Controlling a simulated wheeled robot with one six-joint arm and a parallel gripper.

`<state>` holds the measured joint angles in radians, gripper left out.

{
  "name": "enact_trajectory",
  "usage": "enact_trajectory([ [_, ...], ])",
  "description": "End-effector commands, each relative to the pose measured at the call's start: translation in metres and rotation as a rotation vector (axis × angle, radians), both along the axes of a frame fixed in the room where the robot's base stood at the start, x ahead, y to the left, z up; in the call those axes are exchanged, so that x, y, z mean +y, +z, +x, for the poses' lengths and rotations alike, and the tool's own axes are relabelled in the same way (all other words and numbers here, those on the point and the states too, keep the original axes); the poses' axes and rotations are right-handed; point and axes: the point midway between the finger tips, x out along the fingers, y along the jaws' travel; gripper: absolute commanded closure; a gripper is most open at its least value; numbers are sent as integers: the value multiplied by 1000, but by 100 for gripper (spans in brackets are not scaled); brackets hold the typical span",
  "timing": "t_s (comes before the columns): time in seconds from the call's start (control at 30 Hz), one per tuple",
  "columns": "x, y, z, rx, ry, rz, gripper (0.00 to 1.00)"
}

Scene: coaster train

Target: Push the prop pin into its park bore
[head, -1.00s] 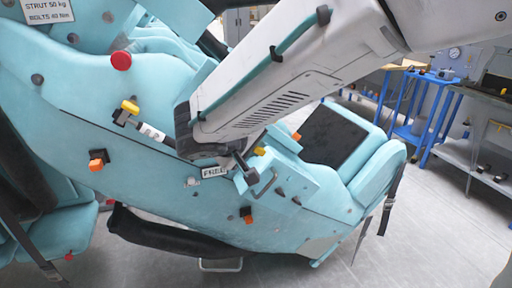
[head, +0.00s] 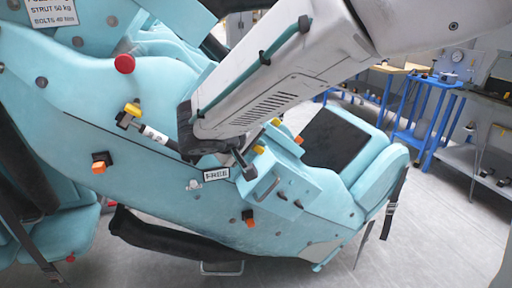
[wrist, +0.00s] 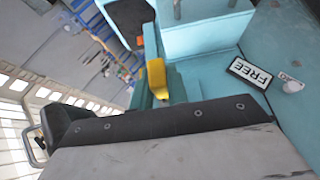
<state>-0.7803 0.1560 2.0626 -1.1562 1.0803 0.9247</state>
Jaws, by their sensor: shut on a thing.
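My gripper (head: 243,165) is at the side of the teal coaster car (head: 150,188), in front of a teal box (head: 285,186). It is shut on a small dark piece; I cannot tell for sure that this is the prop pin. A banded strut (head: 155,135) with a yellow end piece (head: 132,109) runs behind my arm. A FREE label (head: 216,174) is just left of the gripper and shows in the wrist view (wrist: 252,73). There, my dark-edged wrist housing hides the fingertips, and a yellow tab (wrist: 157,78) stands beyond it. I cannot make out the park bore.
A bent handle (head: 265,190) is on the box, close below the gripper. A red knob (head: 124,64) and orange blocks (head: 99,163) stick out of the car's side. Blue workbenches (head: 425,105) stand at the back right. Floor is clear at the lower right.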

Motion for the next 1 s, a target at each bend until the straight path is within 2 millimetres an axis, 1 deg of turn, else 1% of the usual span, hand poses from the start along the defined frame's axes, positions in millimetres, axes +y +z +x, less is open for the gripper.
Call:
enact_trajectory([
  [1.0,7,0,25,-1,1,0,100],
])
